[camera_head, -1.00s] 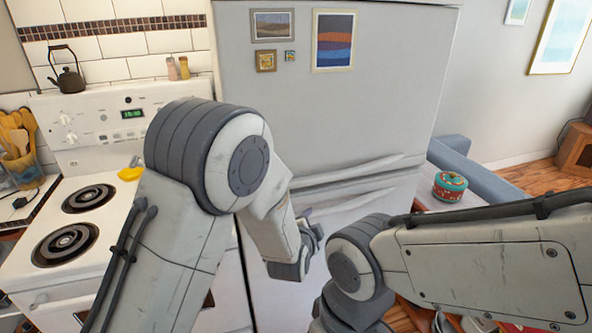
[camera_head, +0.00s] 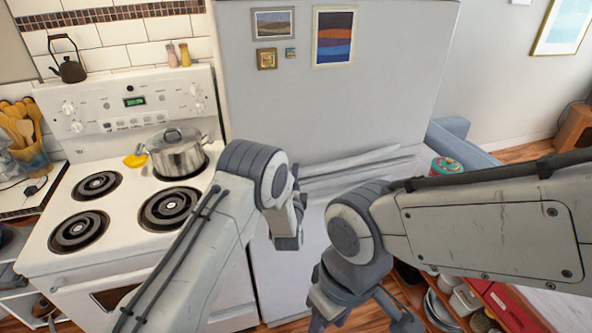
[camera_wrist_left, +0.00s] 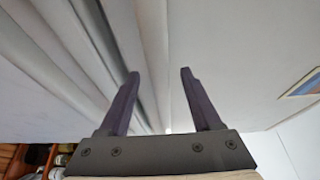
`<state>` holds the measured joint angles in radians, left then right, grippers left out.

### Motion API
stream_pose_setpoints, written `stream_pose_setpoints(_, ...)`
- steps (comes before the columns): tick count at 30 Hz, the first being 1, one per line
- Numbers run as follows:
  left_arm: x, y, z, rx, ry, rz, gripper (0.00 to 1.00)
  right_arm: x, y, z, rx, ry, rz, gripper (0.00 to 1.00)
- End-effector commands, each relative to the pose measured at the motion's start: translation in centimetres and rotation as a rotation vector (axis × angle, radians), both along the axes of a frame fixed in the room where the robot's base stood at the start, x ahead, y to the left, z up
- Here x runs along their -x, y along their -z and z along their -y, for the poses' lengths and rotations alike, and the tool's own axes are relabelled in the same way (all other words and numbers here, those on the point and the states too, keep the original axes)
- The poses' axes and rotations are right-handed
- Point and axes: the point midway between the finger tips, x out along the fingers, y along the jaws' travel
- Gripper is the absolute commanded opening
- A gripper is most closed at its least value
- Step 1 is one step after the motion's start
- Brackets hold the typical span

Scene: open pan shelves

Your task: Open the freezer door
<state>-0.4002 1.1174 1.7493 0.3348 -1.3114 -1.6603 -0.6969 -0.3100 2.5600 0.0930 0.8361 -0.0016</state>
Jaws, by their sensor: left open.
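The white fridge has the freezer door (camera_head: 390,80) on top, with small pictures on its front. Its long pale handle (camera_head: 375,158) runs along the door's lower edge, just above a second handle (camera_head: 365,180) on the lower door (camera_head: 290,290). My left gripper (camera_head: 298,180) is by the left end of these handles, partly hidden by my arm. In the left wrist view, my left gripper (camera_wrist_left: 160,75) is open and empty, pointing along the door front. Pale handle bars (camera_wrist_left: 85,50) run along its left side. My right gripper (camera_head: 345,315) hangs low before the lower door; its jaws are unclear.
The stove (camera_head: 110,250) with a steel pot (camera_head: 178,157) stands left of the fridge. A low shelf (camera_head: 415,295) with dishes is at the lower right. A red and teal pot (camera_head: 446,166) and a blue sofa (camera_head: 460,145) are right of the fridge.

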Motion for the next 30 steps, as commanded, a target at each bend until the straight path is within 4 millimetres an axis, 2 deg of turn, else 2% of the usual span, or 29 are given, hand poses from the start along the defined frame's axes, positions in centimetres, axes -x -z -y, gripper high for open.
stream_pose_setpoints(6, -1.8, 0.0, 0.2, -0.001, 0.001, -0.001, 0.65, 0.0, -0.8, 0.0, 0.0, -0.001, 0.0, 0.5)
stream_pose_setpoints(16, -2.1, 0.0, 0.2, 0.0, 0.002, -0.001, 0.65, 0.0, -0.8, 0.0, 0.0, -0.001, 0.0, 0.5)
stream_pose_setpoints(17, -2.1, 0.0, 0.2, 0.0, 0.002, -0.001, 0.57, 0.0, -0.8, 0.0, 0.0, -0.001, 0.0, 0.5)
stream_pose_setpoints(21, -2.1, 0.0, 0.2, 0.0, 0.001, -0.001, 0.04, 0.0, -0.8, 0.0, 0.0, -0.001, 0.0, 0.5)
stream_pose_setpoints(22, -2.1, 0.0, 0.2, 0.0, 0.001, -0.001, 0.0, 0.0, -0.8, 0.0, 0.0, -0.001, 0.0, 0.5)
stream_pose_setpoints(30, -2.0, 0.1, 0.2, 0.0, 0.001, -0.002, 0.0, 0.0, -0.8, 0.0, 0.0, -0.001, 0.0, 0.5)
